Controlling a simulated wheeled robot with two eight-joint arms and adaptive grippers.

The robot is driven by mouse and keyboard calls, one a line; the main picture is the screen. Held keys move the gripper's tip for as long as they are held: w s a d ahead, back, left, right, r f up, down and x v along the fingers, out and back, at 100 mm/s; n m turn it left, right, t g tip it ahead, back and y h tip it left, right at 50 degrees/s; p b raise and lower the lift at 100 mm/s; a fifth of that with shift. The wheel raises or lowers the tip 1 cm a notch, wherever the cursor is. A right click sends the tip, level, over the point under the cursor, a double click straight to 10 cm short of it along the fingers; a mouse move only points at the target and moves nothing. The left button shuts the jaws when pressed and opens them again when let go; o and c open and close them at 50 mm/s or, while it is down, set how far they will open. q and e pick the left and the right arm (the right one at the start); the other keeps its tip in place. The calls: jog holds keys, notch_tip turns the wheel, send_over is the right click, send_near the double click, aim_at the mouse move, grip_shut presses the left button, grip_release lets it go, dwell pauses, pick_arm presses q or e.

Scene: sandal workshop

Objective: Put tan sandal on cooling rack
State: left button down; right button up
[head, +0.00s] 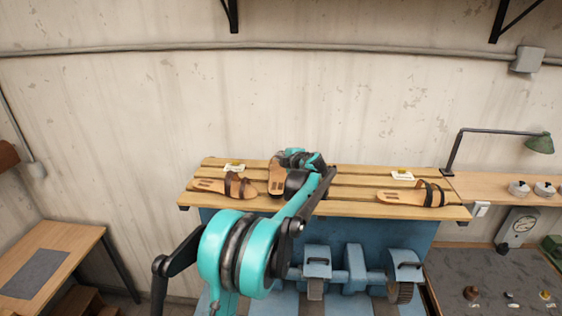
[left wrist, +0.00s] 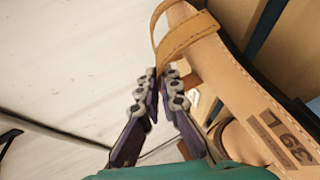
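The tan sandal (head: 277,179) is at the middle of the slatted wooden rack (head: 345,208), its long side pointing toward the wall. In the left wrist view its tan insole (left wrist: 240,82) is marked "39 L", and a tan strap (left wrist: 187,38) loops over it. My left gripper (head: 300,160) is at the sandal's far right side in the head view. In the left wrist view its fingers (left wrist: 161,74) are nearly together at the strap's lower edge, seemingly on it. Whether the sole touches the slats is unclear. My right gripper is not in view.
Sandals with dark straps lie on the rack at left (head: 226,186) and right (head: 414,195), with small cards (head: 402,175) behind them. A blue machine (head: 355,268) stands below. A lamp (head: 540,144) stands at right. Bare slats lie between the middle and right sandals.

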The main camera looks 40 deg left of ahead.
pick_arm(q)
notch_tip(320, 180, down, 2)
jog(key=shift+w+a, duration=0.1)
jog(key=shift+f, duration=0.1)
jog(key=c, duration=1.7)
grip_release()
